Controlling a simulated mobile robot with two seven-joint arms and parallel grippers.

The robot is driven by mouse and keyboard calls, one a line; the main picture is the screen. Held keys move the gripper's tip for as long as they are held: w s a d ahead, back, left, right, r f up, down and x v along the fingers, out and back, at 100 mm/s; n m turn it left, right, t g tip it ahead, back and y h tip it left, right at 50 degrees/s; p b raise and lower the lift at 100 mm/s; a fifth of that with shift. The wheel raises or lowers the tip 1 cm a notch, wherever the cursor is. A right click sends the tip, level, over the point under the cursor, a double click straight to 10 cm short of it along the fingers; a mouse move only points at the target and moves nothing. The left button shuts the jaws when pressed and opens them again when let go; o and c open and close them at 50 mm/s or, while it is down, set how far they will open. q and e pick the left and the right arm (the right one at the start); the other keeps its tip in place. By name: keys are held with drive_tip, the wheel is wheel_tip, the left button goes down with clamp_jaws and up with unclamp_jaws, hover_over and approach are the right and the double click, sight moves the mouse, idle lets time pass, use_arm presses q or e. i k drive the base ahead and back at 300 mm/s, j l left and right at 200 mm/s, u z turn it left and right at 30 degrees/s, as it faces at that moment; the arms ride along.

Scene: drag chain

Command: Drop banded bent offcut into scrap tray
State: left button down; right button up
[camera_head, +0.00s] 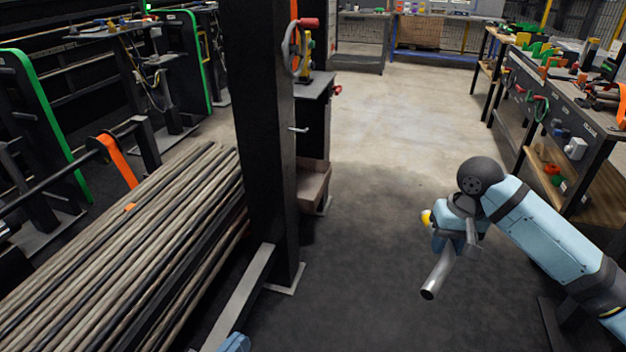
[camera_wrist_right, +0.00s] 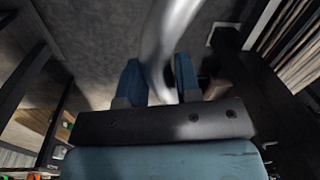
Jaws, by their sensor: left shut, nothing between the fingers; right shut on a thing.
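The bent offcut (camera_head: 438,275) is a shiny grey metal tube, held in the air over dark floor. My right gripper (camera_head: 456,234) is shut on it. In the right wrist view, the curved offcut (camera_wrist_right: 165,42) passes between the two blue fingers (camera_wrist_right: 158,82). I cannot make out a band on it. A yellow bit shows beside the gripper. A brownish open bin (camera_head: 314,187), perhaps the scrap tray, sits low behind the black post, left of the right gripper and apart from it. Only a blue piece of my left gripper (camera_head: 235,343) shows at the bottom edge.
The black post (camera_head: 262,130) stands between the long bar stack (camera_head: 130,250) and the open floor. A workbench (camera_head: 565,125) with tools runs along the right. The concrete floor (camera_head: 390,140) in the middle is clear.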

sight(306, 189)
drive_tip(key=i+l, duration=1.5)
drive_tip(key=i, duration=0.2)
drive_tip(key=i+u, duration=0.1)
drive_tip(key=u, duration=0.3)
drive_tip(key=l+u, duration=0.15)
drive_tip(key=u, duration=0.25)
drive_tip(key=i+l+u, duration=0.1)
drive_tip(key=u, duration=0.3)
drive_tip(key=i+u, duration=0.35)
drive_tip(key=i, duration=0.6)
